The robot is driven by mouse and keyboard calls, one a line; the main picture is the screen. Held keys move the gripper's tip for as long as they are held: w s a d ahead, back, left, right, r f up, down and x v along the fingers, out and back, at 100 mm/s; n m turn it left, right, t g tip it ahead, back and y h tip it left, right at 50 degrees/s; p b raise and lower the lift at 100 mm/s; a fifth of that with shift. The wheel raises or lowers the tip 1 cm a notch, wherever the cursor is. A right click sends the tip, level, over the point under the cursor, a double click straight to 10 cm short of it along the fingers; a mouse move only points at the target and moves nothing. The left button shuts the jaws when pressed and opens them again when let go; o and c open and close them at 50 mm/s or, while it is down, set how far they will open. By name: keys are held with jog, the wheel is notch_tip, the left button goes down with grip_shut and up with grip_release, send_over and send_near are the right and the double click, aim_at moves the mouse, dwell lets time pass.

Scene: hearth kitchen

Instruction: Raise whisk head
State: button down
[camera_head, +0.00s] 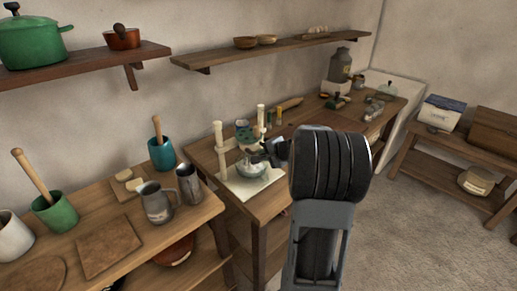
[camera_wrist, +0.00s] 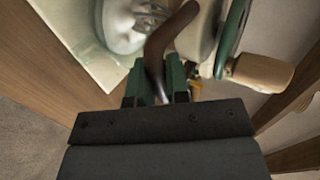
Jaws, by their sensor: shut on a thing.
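In the wrist view my gripper (camera_wrist: 156,82) is shut on a dark brown curved handle (camera_wrist: 172,30). Its two green fingers lie on either side of the handle. A pale bowl (camera_wrist: 118,28) is at the upper left, with whitish wire-like shapes, seemingly the whisk head (camera_wrist: 150,12), at its right side. In the head view the stand with two pale posts (camera_head: 219,145) and the bowl (camera_head: 252,168) are on the wooden counter. My gripper (camera_head: 272,152) is at the right of the bowl, partly hidden by my arm. The whisk head is too small to tell there.
A green ring or wheel (camera_wrist: 232,38) with a wooden knob (camera_wrist: 262,72) is close to the right of my gripper. A metal mug (camera_head: 189,184) and a grey jug (camera_head: 156,202) stand on the left counter. Open floor (camera_head: 430,220) is at the right.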

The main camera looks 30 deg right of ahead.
jog(key=shift+r+p, duration=1.5)
jog(key=shift+r, duration=0.95)
jog(key=c, duration=1)
grip_release()
jog(key=shift+s, duration=0.1)
jog(key=v, duration=0.7)
jog(key=shift+p, duration=0.4)
